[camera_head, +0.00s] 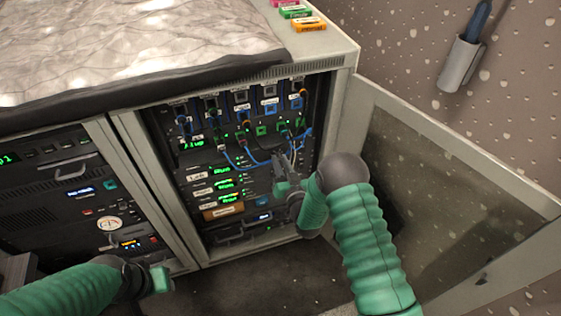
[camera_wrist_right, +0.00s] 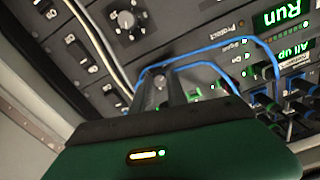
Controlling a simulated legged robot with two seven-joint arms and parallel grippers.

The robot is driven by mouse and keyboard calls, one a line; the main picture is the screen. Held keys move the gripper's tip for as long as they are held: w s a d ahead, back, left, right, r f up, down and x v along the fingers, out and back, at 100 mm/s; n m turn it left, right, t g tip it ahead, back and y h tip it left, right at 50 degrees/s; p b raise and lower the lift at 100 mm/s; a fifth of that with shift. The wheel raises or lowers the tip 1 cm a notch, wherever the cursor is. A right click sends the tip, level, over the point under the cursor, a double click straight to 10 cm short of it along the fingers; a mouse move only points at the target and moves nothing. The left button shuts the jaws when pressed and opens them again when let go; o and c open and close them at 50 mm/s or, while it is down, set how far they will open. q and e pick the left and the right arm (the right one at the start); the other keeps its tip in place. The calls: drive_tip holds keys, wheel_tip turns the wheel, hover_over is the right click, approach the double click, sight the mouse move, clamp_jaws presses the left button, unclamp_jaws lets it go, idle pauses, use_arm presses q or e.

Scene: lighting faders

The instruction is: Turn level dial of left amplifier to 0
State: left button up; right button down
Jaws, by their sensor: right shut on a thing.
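My right gripper (camera_head: 283,182) is at the front of the open right rack. In the right wrist view its dark fingers (camera_wrist_right: 167,92) are shut on what looks like a level dial on the amplifier panel (camera_wrist_right: 195,50); the fingers mostly hide it. Another black dial (camera_wrist_right: 126,20) with tick marks is beside them on the same equipment, not held. My left gripper (camera_head: 152,279) is low in front of the racks, away from the dials. Its fingertips are not clear enough to tell if it is open.
Blue cables (camera_wrist_right: 215,46) loop close around the right gripper's fingers, and a pale cable (camera_wrist_right: 95,40) runs nearby. The rack door (camera_head: 440,150) stands open at the right. The left rack (camera_head: 65,200) has its own panels. Colored labelled blocks (camera_head: 296,12) lie on top.

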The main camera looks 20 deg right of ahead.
drive_tip(key=shift+s+f+n, duration=0.1)
drive_tip(key=shift+f+n, duration=0.1)
drive_tip(key=shift+n, duration=0.45)
drive_tip(key=shift+s+f+n, duration=0.1)
drive_tip(key=shift+f+n, duration=0.1)
drive_tip(key=shift+n, duration=0.45)
drive_tip(key=c, duration=1.3)
unclamp_jaws()
drive_tip(key=shift+w, duration=0.15)
drive_tip(key=shift+r, duration=0.2)
drive_tip(key=shift+r, duration=0.1)
drive_tip(key=s, duration=1.6)
drive_tip(key=shift+s+d, duration=0.3)
drive_tip(key=shift+s, duration=0.1)
